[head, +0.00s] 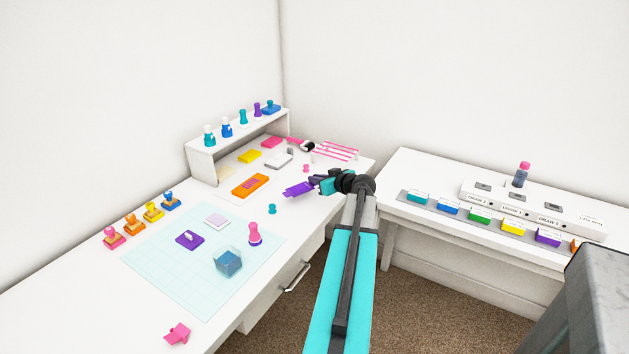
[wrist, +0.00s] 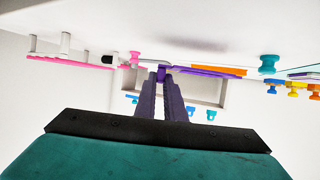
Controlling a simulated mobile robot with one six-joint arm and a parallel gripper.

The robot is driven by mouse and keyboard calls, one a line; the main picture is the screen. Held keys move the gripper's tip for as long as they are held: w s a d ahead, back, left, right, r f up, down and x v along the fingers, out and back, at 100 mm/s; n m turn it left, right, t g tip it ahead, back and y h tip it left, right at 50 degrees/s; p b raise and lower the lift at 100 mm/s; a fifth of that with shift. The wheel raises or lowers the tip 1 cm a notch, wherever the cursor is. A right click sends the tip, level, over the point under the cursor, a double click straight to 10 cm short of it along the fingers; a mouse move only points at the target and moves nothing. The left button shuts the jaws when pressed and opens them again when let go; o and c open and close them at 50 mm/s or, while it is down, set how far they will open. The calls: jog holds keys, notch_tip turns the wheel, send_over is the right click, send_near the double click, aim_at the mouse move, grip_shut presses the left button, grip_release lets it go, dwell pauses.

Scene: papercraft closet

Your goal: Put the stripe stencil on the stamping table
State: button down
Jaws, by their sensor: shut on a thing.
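My gripper (head: 300,189) reaches over the far right part of the long white desk (head: 60,300), which carries a pale blue grid mat (head: 160,270). Its purple fingers are shut on a small, thin purple piece (wrist: 200,72), seen nearly edge-on past the fingertips in the wrist view. Its stripes cannot be made out, so I cannot confirm it is the stripe stencil. Which surface is the stamping table is not labelled.
A raised shelf (head: 200,157) with several stamps stands at the back. A clear blue block (head: 228,262), a purple pad (head: 190,240) and a pink stamp (head: 255,235) are on or beside the mat. A second white table (head: 420,170) with ink pads stands right.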

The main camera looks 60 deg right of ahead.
jog(key=shift+w+d+f+p, duration=0.1)
jog(key=shift+w+d+p, duration=0.05)
jog(key=shift+w+d, duration=0.6)
jog(key=shift+w+d+f+p, duration=0.15)
jog(key=shift+w+d, duration=0.35)
jog(key=shift+d, duration=0.3)
jog(key=shift+w+d, duration=0.35)
jog(key=shift+d, duration=0.1)
jog(key=shift+a+f+p, duration=0.1)
jog(key=shift+f+p, duration=0.4)
jog(key=shift+f, duration=1.25)
jog(key=shift+f, duration=0.15)
jog(key=c, duration=1.8)
grip_release()
jog(key=shift+s, duration=0.1)
jog(key=shift+c, duration=0.2)
jog(key=shift+r, duration=0.25)
jog(key=b+v, duration=0.2)
jog(key=v, duration=1)
